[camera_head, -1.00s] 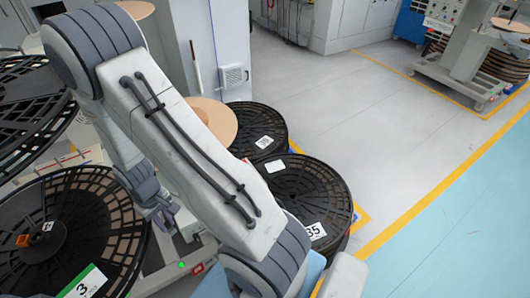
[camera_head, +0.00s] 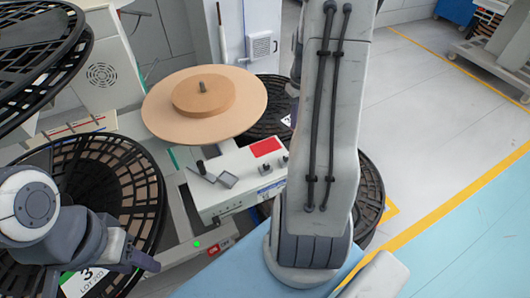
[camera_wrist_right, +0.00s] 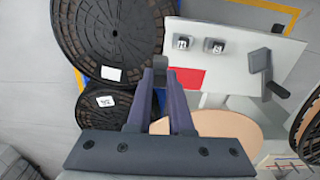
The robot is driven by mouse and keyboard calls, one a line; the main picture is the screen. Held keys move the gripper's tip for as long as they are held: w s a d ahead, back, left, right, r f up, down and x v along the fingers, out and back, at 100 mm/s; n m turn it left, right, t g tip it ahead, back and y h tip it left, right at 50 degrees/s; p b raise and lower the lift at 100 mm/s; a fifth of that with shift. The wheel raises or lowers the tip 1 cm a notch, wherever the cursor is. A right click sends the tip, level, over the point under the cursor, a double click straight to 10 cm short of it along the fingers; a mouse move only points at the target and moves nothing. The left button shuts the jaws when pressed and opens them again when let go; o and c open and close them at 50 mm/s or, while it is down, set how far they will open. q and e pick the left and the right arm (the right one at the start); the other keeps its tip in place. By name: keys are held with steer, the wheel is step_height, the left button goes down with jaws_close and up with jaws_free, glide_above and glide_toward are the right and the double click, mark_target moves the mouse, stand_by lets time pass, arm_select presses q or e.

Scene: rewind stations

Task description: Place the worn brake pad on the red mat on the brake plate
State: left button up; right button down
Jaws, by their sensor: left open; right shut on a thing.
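The red mat (camera_head: 267,147) lies flat on the white top of the machine box, mid-picture in the head view. In the right wrist view the mat (camera_wrist_right: 189,78) shows just right of my fingers. My right gripper (camera_wrist_right: 161,75) is shut on a small dark grey piece (camera_wrist_right: 160,63), seen end-on between the fingertips; I take it for the worn brake pad. My right arm hides this gripper in the head view. A small grey square plate (camera_head: 228,180) stands on the box; I cannot tell if it is the brake plate. My left gripper (camera_head: 131,250) is open, over the lower-left reel.
Black reels stand at left (camera_head: 125,165) and right (camera_head: 372,190). Open floor (camera_head: 430,120) lies to the right.

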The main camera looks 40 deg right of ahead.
steer(key=shift+s+d, duration=0.4)
steer(key=shift+d, duration=0.1)
steer(key=w+a+f, duration=0.2)
steer(key=w, duration=0.1)
steer(key=w+a+f, duration=0.2)
steer(key=w, duration=0.1)
steer(key=w+a+f, duration=0.2)
steer(key=w, duration=0.1)
steer(key=shift+w+f, duration=0.1)
steer(key=shift+f, duration=0.15)
steer(key=shift+a+f, duration=0.1)
steer(key=shift+f, duration=1.95)
steer(key=shift+f+b, duration=0.2)
steer(key=shift+b, duration=0.1)
steer(key=c, duration=0.8)
jaws_free()
